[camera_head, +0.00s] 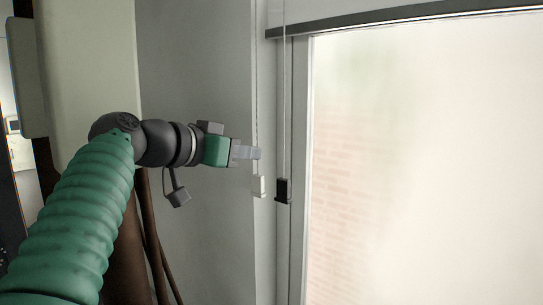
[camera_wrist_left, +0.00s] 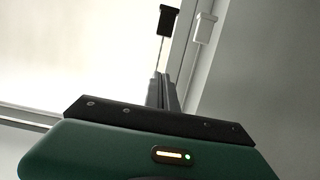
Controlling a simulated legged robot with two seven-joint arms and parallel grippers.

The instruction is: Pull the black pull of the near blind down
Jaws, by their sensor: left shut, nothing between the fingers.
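The black pull (camera_head: 283,190) hangs on a thin cord beside the window frame in the head view. A white pull (camera_head: 260,186) hangs just left of it on its own cord. My left gripper (camera_head: 258,153) is shut and empty, a little above the white pull and up and left of the black pull in the head view. In the left wrist view the black pull (camera_wrist_left: 168,20) and the white pull (camera_wrist_left: 205,27) show beyond the closed fingertips (camera_wrist_left: 162,77), apart from them. My right gripper is not in view.
A dark blind rail (camera_head: 400,18) runs along the top of the bright window (camera_head: 430,160). A grey wall (camera_head: 205,75) lies behind my left arm. A pale column (camera_head: 85,70) and brown upright posts (camera_head: 150,230) stand at the left.

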